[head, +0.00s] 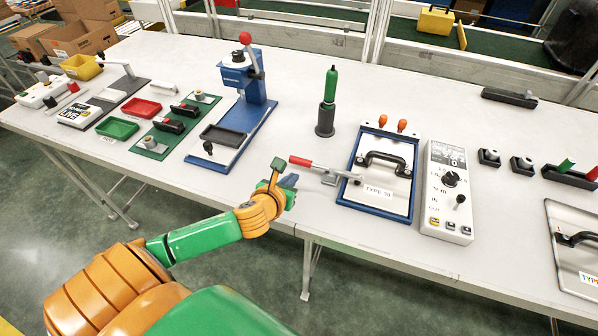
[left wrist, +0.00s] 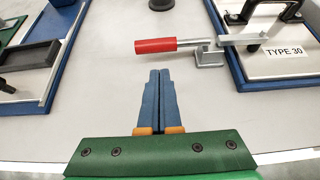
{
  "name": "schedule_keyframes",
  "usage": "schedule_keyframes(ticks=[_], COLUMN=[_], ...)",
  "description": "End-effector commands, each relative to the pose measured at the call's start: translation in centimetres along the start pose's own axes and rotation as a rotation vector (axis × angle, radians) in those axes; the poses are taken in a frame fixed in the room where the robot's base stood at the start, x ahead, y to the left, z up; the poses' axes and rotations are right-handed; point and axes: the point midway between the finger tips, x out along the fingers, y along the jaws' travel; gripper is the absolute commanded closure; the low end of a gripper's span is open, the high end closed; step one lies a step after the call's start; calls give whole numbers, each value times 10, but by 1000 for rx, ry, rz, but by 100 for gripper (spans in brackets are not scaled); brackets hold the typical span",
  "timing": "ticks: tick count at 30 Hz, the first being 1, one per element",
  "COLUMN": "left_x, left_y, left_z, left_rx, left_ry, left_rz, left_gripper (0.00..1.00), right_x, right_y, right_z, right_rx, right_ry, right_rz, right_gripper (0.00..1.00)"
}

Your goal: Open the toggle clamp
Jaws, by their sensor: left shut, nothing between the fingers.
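The toggle clamp (head: 328,175) has a red-sleeved handle that lies roughly level and points left, with its metal arm reaching over the edge of the blue-framed TYPE 30 plate (head: 375,205). In the left wrist view the clamp's red handle (left wrist: 156,45) lies just beyond my fingertips, and its metal base sits on the table beside the plate. My left gripper (head: 285,180) is shut and empty, with its blue fingers (left wrist: 158,75) together. It is in front of and left of the red handle, apart from it. My right gripper is not in view.
A grey control box (head: 447,195) stands right of the plate. A green-handled tool (head: 328,100) stands upright in a dark holder behind the clamp. A blue press (head: 245,85) with a tray is at the left. Bare white table surrounds my gripper.

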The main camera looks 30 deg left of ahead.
Motion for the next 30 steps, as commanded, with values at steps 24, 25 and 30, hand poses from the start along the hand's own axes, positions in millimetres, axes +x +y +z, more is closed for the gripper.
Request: schedule_keyframes(ticks=[24,25,30], left_x=[62,62,67], left_y=[-1,-1,-2], left_z=[0,1,9], left_rx=[3,6,39], left_ry=[0,0,-1], left_rz=[0,1,21], left_gripper=[100,100,100], right_x=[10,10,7], right_y=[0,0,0], right_z=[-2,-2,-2], right_rx=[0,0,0], right_ry=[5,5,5], right_rz=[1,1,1], right_gripper=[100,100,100])
